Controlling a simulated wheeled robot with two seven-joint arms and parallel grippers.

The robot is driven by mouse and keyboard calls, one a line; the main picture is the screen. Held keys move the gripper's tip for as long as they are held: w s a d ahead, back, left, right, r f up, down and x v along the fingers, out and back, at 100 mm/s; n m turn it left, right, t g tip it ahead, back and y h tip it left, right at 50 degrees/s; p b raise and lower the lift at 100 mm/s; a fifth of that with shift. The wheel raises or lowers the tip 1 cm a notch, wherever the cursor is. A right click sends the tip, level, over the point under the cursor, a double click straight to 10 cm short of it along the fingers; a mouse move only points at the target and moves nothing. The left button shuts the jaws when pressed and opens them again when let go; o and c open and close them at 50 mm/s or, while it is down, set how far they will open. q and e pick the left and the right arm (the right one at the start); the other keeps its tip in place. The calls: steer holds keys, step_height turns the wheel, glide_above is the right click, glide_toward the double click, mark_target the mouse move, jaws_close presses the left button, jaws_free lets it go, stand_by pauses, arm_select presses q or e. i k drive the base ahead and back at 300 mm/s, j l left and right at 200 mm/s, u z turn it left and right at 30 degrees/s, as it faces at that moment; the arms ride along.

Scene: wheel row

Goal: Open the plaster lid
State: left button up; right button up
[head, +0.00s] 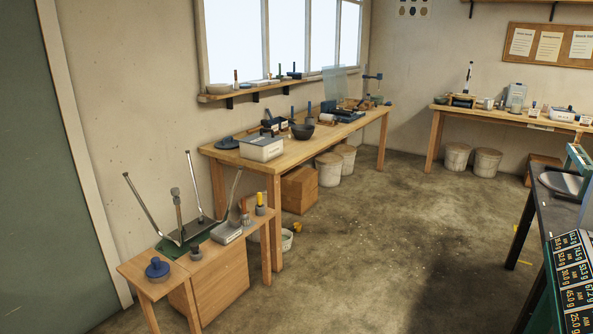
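No lid in view can be read as the plaster one. A white lidded box (261,149) with a small unreadable label sits at the near end of the long wooden bench under the window; its lid looks shut. A similar pale box (561,115) stands on the back right bench. Pale round tubs stand on the floor: two under the window bench (329,169) and two under the back bench (457,158). Their tops look covered, but their labels cannot be read. Neither of my grippers is in view.
A dark-topped bench (553,215) with a number board (574,280) stands at right. The concrete floor (370,240) between is mostly clear.

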mark_target(261, 138)
steer(key=i, duration=3.7)
steer(key=z, duration=0.3)
